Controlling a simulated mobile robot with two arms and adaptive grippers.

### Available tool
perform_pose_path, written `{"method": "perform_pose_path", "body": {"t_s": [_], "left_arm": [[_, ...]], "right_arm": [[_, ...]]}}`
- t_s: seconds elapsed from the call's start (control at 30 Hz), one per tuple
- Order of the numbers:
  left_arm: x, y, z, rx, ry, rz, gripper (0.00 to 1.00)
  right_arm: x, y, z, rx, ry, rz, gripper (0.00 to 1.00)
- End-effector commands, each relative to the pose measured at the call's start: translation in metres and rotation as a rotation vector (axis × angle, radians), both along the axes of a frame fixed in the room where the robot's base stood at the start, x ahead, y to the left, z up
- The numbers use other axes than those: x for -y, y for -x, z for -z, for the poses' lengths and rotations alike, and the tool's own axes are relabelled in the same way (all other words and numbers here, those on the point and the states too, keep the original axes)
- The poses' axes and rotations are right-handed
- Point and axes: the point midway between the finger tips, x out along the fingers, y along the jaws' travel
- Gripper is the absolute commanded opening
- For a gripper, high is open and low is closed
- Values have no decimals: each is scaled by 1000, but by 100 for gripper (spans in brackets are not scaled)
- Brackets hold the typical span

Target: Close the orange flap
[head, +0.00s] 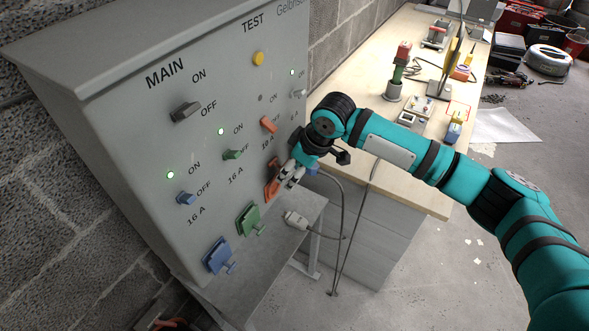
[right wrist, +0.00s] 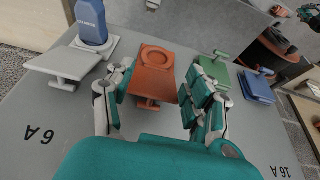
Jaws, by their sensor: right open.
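The orange flap (head: 271,190) is on the front of the grey cabinet, low in its socket row, partly hidden by my right gripper (head: 292,173) in the head view. In the right wrist view the flap (right wrist: 150,84) stands out from its orange socket, whose round ring (right wrist: 157,55) shows uncovered; the flap looks open. A small orange handle sits on it. My right gripper (right wrist: 158,98) is open, one finger on each side of the flap, with nothing clearly gripped. Contact cannot be told. My left gripper is in neither view.
Green (head: 248,219) and blue (head: 218,255) flaps sit nearby on the cabinet (head: 130,110). On the orange flap's other side, a blue plug (right wrist: 91,20) stands in a socket with a raised grey flap (right wrist: 66,61). A workbench (head: 350,75) with tools stands behind my right arm.

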Motion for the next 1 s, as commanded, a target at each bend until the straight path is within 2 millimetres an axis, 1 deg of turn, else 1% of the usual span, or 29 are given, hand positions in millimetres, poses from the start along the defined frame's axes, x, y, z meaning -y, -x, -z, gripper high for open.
{"method": "perform_pose_path", "body": {"t_s": [0.17, 0.27, 0.37, 0.5, 0.7, 0.83, 1.0], "left_arm": [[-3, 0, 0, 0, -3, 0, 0], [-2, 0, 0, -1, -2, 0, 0], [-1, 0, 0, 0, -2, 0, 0], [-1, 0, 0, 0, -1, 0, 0], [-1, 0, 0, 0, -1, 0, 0], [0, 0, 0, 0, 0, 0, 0], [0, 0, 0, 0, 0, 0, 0]], "right_arm": [[0, 0, -1, 0, 0, 0, 54], [3, 1, -9, 0, -1, 1, 54], [8, 5, -23, 2, -1, 1, 54], [18, 12, -52, 4, -1, 0, 54], [30, 21, -88, 3, 0, 1, 54], [34, 25, -103, 1, 0, 0, 54], [37, 27, -111, 0, 0, 0, 54]]}}
